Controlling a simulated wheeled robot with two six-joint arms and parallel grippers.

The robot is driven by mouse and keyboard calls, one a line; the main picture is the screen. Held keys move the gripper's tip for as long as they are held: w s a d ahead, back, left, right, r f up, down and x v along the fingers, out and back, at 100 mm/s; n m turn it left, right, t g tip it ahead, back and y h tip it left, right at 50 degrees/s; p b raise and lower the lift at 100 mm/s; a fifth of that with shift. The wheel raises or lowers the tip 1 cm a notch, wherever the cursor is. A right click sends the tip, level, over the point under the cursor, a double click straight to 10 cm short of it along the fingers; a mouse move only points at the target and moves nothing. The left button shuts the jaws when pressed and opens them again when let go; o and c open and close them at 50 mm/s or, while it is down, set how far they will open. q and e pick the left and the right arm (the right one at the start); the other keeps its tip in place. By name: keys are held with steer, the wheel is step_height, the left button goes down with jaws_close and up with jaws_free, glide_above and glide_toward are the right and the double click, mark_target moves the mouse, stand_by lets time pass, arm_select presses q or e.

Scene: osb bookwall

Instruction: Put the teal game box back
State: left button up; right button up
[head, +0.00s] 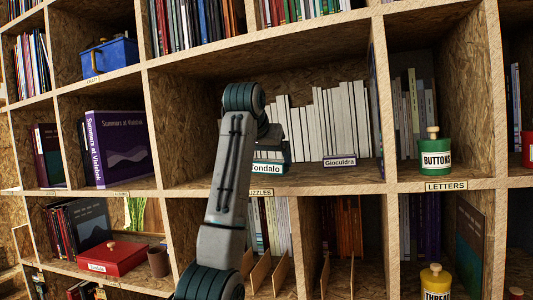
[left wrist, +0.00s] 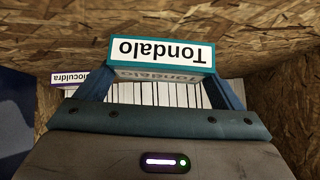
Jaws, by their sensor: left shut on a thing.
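The teal game box (head: 268,168), with "Tondalo" on its white end label, is in the front of the shelf compartment above the "PUZZLES" label. In the left wrist view the box (left wrist: 160,52) shows upside down between the two fingers. My left gripper (left wrist: 160,78) is shut on it. In the head view my own arm hides much of the box and gripper (head: 270,148). I cannot tell whether the box touches the shelf board. My right gripper is in neither view.
A flat box labelled "Gioculdra" (head: 340,161) lies right of the teal box in the same compartment, before a row of white books (head: 325,120). Bare shelf board (head: 330,180) shows in front. A green "BUTTONS" jar (head: 434,157) stands in the right-hand compartment.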

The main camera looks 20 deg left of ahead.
arm_select(q)
steer(key=shift+w+f, duration=0.1)
steer(key=shift+f, duration=0.5)
steer(key=shift+f, duration=0.35)
steer(key=o, duration=0.8)
steer(key=shift+r, duration=0.15)
